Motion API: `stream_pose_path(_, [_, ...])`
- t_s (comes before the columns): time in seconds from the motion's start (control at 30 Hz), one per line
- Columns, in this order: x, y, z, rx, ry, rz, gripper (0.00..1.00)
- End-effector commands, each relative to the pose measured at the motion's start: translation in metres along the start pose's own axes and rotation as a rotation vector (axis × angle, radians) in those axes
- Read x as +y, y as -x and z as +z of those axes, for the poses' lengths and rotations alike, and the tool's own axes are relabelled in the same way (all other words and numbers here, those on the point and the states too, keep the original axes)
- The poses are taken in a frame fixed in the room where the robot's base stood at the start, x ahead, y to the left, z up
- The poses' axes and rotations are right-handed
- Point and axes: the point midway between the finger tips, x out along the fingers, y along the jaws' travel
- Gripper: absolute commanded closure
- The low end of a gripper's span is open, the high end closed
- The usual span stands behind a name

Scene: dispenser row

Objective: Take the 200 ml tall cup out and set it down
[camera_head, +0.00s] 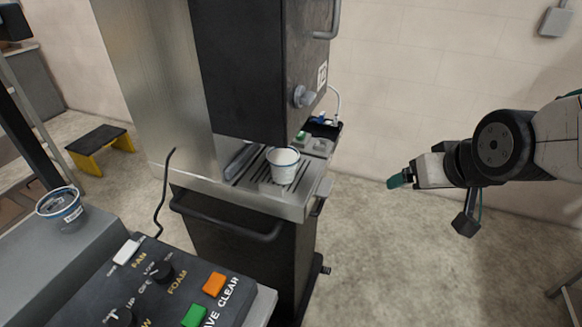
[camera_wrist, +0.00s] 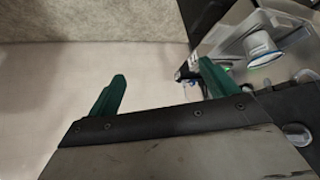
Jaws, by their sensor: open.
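A white cup with a blue rim (camera_head: 284,168) stands upright on the slotted drip tray (camera_head: 258,190) under the black dispenser (camera_head: 255,70). It also shows near the upper right of the wrist view (camera_wrist: 262,48). I cannot read a size on it. My gripper (camera_head: 399,181) has teal fingers and hangs in the air to the right of the dispenser, well apart from the cup. In the wrist view my gripper (camera_wrist: 162,86) is open, with nothing between its fingers.
A second, labelled cup (camera_head: 60,206) stands on the grey counter (camera_head: 95,240) at left. A control panel with green and orange buttons (camera_head: 214,284) fills the front. A yellow-black step stool (camera_head: 100,146) stands behind.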

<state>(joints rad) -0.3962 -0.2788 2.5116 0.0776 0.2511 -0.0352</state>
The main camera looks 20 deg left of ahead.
Motion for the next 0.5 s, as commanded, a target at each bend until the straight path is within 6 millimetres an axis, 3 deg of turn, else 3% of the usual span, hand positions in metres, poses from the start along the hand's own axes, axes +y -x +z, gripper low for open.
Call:
stream_pose_path(0.03, [-0.025,-0.025,-0.009,0.051,0.041,-0.033,0.14])
stream_pose_path(0.2, [-0.107,-0.082,-0.037,0.290,0.139,-0.132,0.14])
stream_pose_path(0.4, [-0.181,-0.111,-0.039,0.500,0.204,-0.218,0.14])
stream_pose_path(0.5, [-0.200,-0.116,-0.037,0.560,0.220,-0.241,0.14])
